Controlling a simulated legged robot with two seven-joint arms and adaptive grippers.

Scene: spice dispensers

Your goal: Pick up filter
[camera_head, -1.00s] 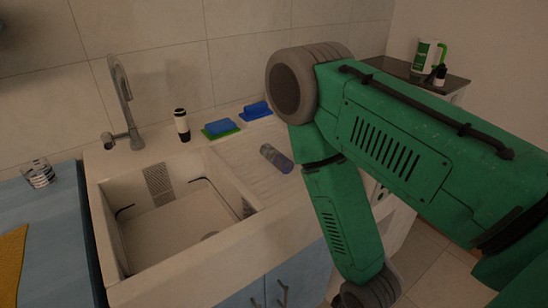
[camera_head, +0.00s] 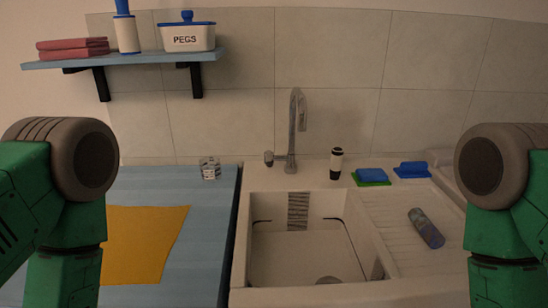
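No thing here is clearly marked as the filter. A small clear and dark banded cylinder (camera_head: 209,168) stands on the blue counter left of the sink. A grey-blue patterned cylinder (camera_head: 426,228) lies on its side on the ribbed drainboard, right of the basin. A round grey drain piece (camera_head: 328,280) shows at the bottom of the sink basin, partly cut by its front wall. Both my green arms show at the left and right edges, but neither gripper is in view.
The white sink (camera_head: 300,298) has a tall tap (camera_head: 297,128) behind it. A black and white bottle (camera_head: 337,163) and blue sponges (camera_head: 373,176) stand along the back ledge. An orange cloth (camera_head: 148,243) lies on the blue counter (camera_head: 205,215). A shelf (camera_head: 125,60) hangs above.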

